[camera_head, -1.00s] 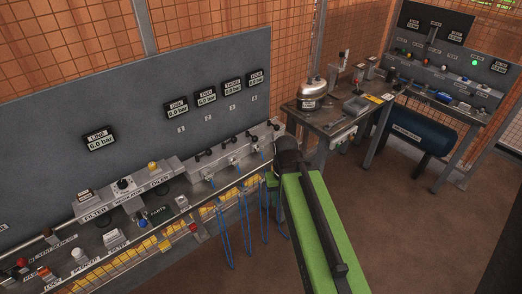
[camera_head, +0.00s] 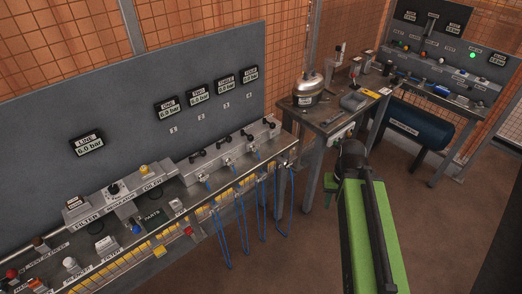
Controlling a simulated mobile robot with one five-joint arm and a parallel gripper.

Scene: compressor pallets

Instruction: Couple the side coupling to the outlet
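A line gauge (camera_head: 87,146) reads 6.0 bar. A side table (camera_head: 325,122) with a silver pot (camera_head: 308,90) stands beyond the manifold. Behind is another bench with a green light (camera_head: 473,55) and a dark blue tank (camera_head: 421,124). The brown floor (camera_head: 455,225) at right is clear.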

